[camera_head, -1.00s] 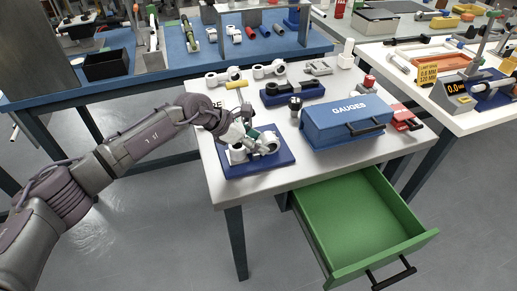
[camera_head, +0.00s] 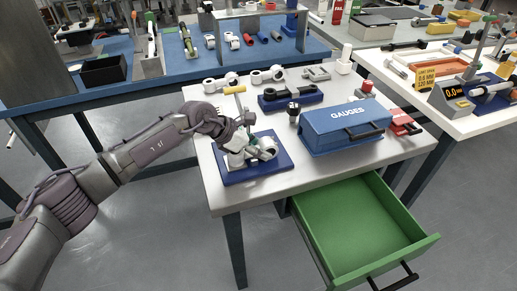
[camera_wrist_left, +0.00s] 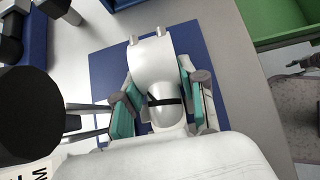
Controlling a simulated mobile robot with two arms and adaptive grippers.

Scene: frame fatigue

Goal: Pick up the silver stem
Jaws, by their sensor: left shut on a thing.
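My left gripper (camera_head: 246,142) is low over a dark blue plate (camera_head: 235,178) on the white table. Its teal-padded fingers show in the left wrist view (camera_wrist_left: 160,103), on both sides of a pale silver, rounded piece with a black band, which I take to be the silver stem (camera_wrist_left: 152,62). The gripper is shut on it. Two small prongs stick out at its far end. In the head view the hand partly hides white and silver parts (camera_head: 264,153) on the plate. I cannot tell whether the held piece is clear of the plate. My right gripper is not in view.
A blue GAUGES case (camera_head: 345,128) stands right of the plate. An open green drawer (camera_head: 350,225) juts out below the table front. A yellow-handled tool (camera_head: 234,90), a dark blue holder (camera_head: 290,97) and white fittings (camera_head: 221,83) are behind. The table's front left is clear.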

